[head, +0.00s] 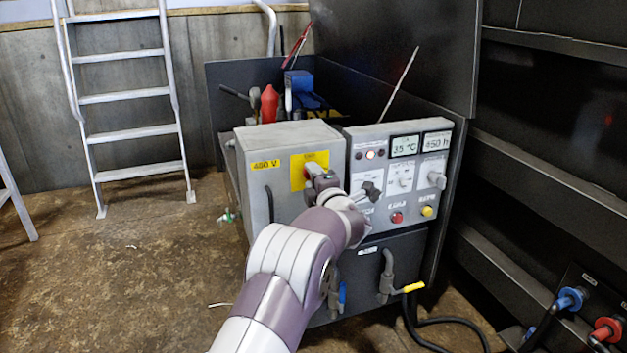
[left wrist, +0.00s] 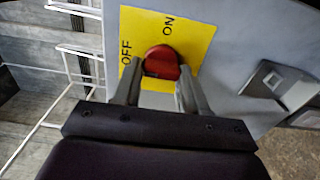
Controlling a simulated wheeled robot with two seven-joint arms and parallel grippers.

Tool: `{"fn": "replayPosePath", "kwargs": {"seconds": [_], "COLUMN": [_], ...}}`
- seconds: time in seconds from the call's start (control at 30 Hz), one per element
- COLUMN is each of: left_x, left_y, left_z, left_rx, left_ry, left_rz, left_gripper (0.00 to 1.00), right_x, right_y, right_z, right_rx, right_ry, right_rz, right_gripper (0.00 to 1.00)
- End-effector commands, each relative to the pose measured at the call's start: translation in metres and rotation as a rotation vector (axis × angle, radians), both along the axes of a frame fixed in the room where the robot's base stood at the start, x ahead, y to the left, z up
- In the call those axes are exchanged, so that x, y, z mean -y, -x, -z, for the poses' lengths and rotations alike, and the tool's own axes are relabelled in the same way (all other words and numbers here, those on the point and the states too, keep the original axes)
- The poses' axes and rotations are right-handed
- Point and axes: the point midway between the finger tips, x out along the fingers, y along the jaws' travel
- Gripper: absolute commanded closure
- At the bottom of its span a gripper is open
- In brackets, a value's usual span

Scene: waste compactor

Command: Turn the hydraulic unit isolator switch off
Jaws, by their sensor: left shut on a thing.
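The isolator switch is a red knob (left wrist: 162,60) on a yellow plate (left wrist: 190,25) marked OFF and ON, on a grey cabinet (head: 275,140) marked 450 V. My left gripper (head: 318,176) reaches the plate from the front and hides most of the knob in the head view. In the left wrist view my left gripper (left wrist: 160,76) has one finger on each side of the knob and is shut on it. The OFF print lies to the left of the knob and the ON print above it. I cannot tell exactly which mark the knob points to. My right gripper is not in view.
A control panel (head: 397,185) with displays, knobs and buttons stands just right of the cabinet. Below it are pipes and a yellow-handled valve (head: 413,287). A ladder (head: 130,100) leans at the back left. The floor (head: 130,260) to the left is mostly clear.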

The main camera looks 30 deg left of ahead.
Motion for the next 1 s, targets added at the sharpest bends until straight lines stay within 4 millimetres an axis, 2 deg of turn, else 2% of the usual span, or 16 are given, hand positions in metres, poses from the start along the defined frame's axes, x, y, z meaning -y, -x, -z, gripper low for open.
{"fn": "replayPosePath", "kwargs": {"seconds": [0.13,0.17,0.2,0.23,0.57,0.67,0.9,1.0], "left_x": [0.0,0.0,0.0,0.0,0.004,0.017,0.068,0.083], "left_y": [0.0,0.0,0.0,0.0,0.003,0.014,0.056,0.07], "left_z": [0.002,0.002,0.002,0.002,-0.001,-0.003,-0.004,-0.002], "left_rx": [-0.003,-0.003,-0.003,-0.003,-0.001,-0.002,-0.003,-0.003], "left_ry": [0.003,0.003,0.003,0.003,0.001,0.001,0.0,0.001], "left_rz": [0.0,0.0,0.0,0.0,0.001,0.003,0.005,0.003], "left_gripper": [0.88,0.51,0.38,0.32,0.32,0.32,0.32,0.32], "right_x": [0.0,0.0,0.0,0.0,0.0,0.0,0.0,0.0], "right_y": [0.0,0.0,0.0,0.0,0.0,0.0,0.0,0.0], "right_z": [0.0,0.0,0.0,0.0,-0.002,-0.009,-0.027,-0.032], "right_rx": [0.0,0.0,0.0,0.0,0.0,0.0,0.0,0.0], "right_ry": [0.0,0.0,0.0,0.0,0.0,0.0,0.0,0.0], "right_rz": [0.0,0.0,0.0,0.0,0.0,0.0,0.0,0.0], "right_gripper": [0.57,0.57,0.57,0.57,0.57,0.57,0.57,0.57]}}
